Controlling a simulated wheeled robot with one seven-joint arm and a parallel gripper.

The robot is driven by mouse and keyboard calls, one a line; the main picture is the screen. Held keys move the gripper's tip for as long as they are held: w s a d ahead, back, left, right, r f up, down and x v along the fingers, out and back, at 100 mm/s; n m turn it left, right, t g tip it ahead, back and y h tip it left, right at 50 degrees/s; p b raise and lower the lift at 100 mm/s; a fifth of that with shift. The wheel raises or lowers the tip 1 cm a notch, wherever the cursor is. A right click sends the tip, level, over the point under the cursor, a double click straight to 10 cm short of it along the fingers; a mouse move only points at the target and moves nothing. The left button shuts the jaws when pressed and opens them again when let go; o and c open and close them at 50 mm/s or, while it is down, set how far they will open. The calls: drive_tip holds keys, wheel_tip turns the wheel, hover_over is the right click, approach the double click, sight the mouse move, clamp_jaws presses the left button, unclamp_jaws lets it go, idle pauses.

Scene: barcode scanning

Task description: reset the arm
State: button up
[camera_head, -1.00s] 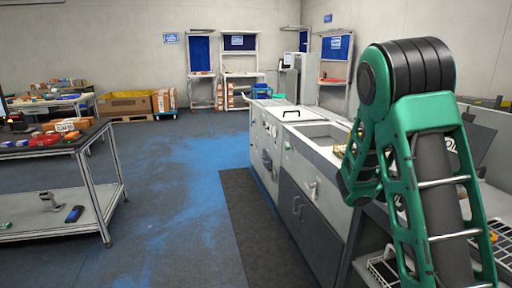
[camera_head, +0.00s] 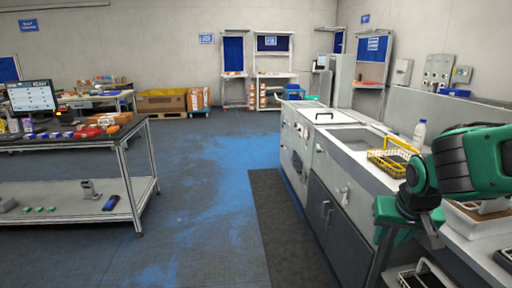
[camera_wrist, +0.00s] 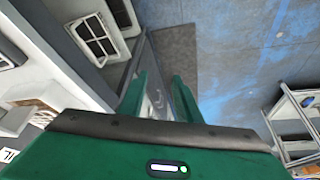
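My arm (camera_head: 465,165) is green and black and reaches in from the right edge in the head view, beside the counter. In the wrist view my gripper (camera_wrist: 160,95) shows two green fingers with a clear gap between them. Nothing is held between them. Past the fingers are the grey floor mat and blue-streaked floor. I cannot clearly make out the fingertips in the head view. Part of the counter's right end is hidden behind my arm.
A sink counter (camera_head: 330,160) runs along the right, with a yellow wire basket (camera_head: 388,160) and white bottle (camera_head: 419,134) on it. A metal table (camera_head: 70,140) with several items and a monitor (camera_head: 32,96) stands left. The floor (camera_head: 205,200) between is clear.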

drive_tip(key=s+a+r+n+y, duration=0.1)
drive_tip(key=s+a+n, duration=0.15)
drive_tip(key=a, duration=0.25)
drive_tip(key=s+d+f+m+g, duration=0.1)
drive_tip(key=s+d+m+g, duration=0.1)
drive_tip(key=s+d, duration=0.3)
drive_tip(key=s+d+m+g, duration=0.2)
drive_tip(key=s+d, duration=0.3)
drive_tip(key=s, duration=0.7)
drive_tip(key=shift+s+d+f+m+g+y, duration=0.15)
drive_tip(key=shift+d+f+m+g+y, duration=0.25)
drive_tip(key=shift+m, duration=0.35)
